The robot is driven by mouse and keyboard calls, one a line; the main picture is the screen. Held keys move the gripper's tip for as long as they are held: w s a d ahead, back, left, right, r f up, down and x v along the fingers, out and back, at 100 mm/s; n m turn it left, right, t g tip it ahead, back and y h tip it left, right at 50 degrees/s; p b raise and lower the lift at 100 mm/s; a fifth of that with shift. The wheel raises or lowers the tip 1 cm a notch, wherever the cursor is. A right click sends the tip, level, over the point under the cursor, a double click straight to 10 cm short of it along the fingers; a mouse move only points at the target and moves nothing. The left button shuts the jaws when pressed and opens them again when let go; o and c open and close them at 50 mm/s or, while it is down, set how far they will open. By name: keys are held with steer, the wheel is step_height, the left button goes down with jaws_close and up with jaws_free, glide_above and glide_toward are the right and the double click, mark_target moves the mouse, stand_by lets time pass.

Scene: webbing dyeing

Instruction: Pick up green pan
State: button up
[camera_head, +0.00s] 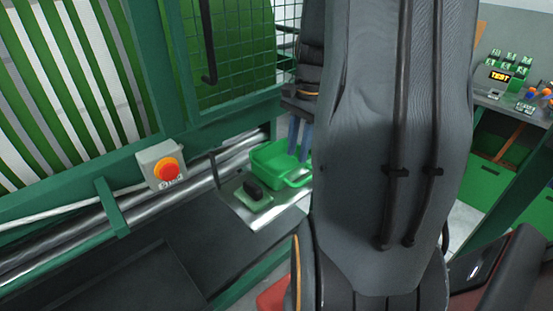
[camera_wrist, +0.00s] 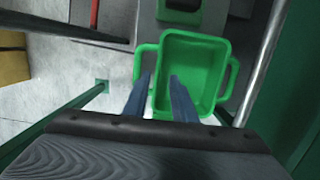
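The green pan (camera_wrist: 205,62) is an open rectangular tub with a loop handle on each side, and it looks empty. In the head view the green pan (camera_head: 270,158) sits at the end of a dark bench, partly hidden behind my arm. My gripper (camera_wrist: 160,78) has its two blue fingers apart with nothing between them that I can see held. In the wrist view one finger lies by the pan's left handle and the other overlaps the pan's inside. In the head view my gripper (camera_head: 299,138) is right above the pan; contact cannot be told.
A small green block with a black handle (camera_head: 255,192) lies on a metal plate beside the pan. A red button box (camera_head: 163,167) is on the green frame (camera_head: 145,190). A metal rail (camera_wrist: 262,62) runs close to the pan's right side in the wrist view.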

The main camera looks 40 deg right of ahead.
mark_target(295, 180)
steer(key=shift+s+a+f+p, duration=0.2)
steer(key=shift+f+p, duration=0.25)
steer(key=shift+f, duration=1.3)
steer(key=shift+s+a+f+p, duration=0.15)
steer(key=shift+f+p, duration=0.25)
steer(key=shift+f, duration=1.3)
steer(key=shift+w, duration=0.1)
steer(key=shift+c, duration=0.2)
jaws_close()
